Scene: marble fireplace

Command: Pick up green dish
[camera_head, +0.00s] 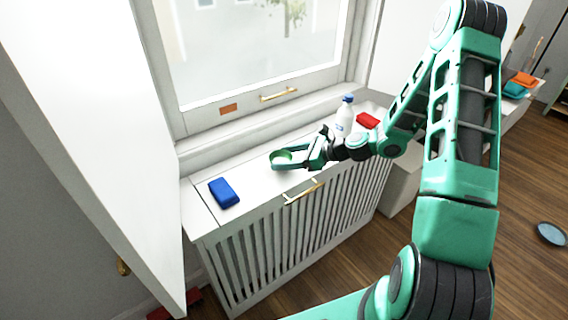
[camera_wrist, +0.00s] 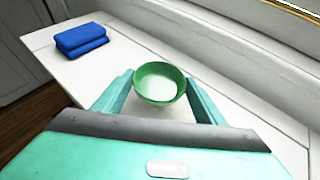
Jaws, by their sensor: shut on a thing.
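The green dish (camera_wrist: 158,84) is a small round bowl with a pale inside, seen upright in the wrist view. It also shows in the head view (camera_head: 284,156) above the white cabinet top by the window. My gripper (camera_wrist: 160,92) has a finger on each side of the dish and is shut on it; it also shows in the head view (camera_head: 297,158). I cannot tell whether the dish touches the surface below.
A blue block-like item (camera_head: 224,193) lies on the white slatted cabinet's top (camera_head: 250,186) to the left. A bottle with a blue cap (camera_head: 345,117) and a red item (camera_head: 367,120) are to the right. The window sill (camera_head: 215,150) runs behind.

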